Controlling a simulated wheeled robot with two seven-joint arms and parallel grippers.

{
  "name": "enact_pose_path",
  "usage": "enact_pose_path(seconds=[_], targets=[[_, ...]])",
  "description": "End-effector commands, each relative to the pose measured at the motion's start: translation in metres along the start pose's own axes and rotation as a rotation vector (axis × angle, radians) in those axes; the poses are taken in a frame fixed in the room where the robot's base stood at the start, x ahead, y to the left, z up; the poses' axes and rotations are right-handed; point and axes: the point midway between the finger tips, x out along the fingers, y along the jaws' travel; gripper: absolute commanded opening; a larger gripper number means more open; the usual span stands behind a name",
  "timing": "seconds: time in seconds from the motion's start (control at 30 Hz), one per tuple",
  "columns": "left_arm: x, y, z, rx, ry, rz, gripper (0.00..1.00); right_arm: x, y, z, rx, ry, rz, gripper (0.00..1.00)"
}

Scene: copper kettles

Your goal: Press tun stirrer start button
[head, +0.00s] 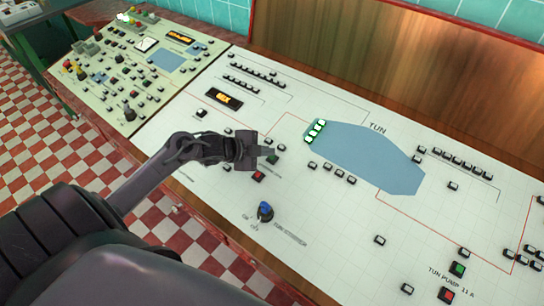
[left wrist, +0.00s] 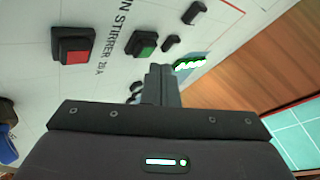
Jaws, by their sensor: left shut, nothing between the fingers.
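The tun stirrer's green button (head: 272,158) sits on the white sloping panel (head: 330,222), with a red button (head: 258,176) just below it. In the left wrist view the green button (left wrist: 141,43) and the red button (left wrist: 72,44) flank the label "...N STIRRER 20 A". My left gripper (head: 267,150) is shut and empty, with its fingertips close beside the green button and partly over it in the head view. Its closed fingers (left wrist: 160,78) point toward the panel in the left wrist view. I cannot tell whether they touch the button. My right gripper is not in view.
A blue rotary knob (head: 265,211) sticks up below the buttons. Several small black switches surround the blue-grey TUN shape (head: 372,162). Another green button (head: 457,269) and red button (head: 446,294) mark tun pump 11 A. A wooden backboard (head: 400,60) rises behind the panel.

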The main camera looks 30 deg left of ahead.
Motion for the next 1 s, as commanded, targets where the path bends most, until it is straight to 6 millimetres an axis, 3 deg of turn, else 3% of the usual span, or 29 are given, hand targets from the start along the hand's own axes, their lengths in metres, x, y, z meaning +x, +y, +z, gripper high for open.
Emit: enact_pose_path(seconds=[1.0], targets=[[0.0058, 0.0041, 0.0042, 0.0, 0.0, 0.0, 0.0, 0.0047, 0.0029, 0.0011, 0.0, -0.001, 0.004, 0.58]])
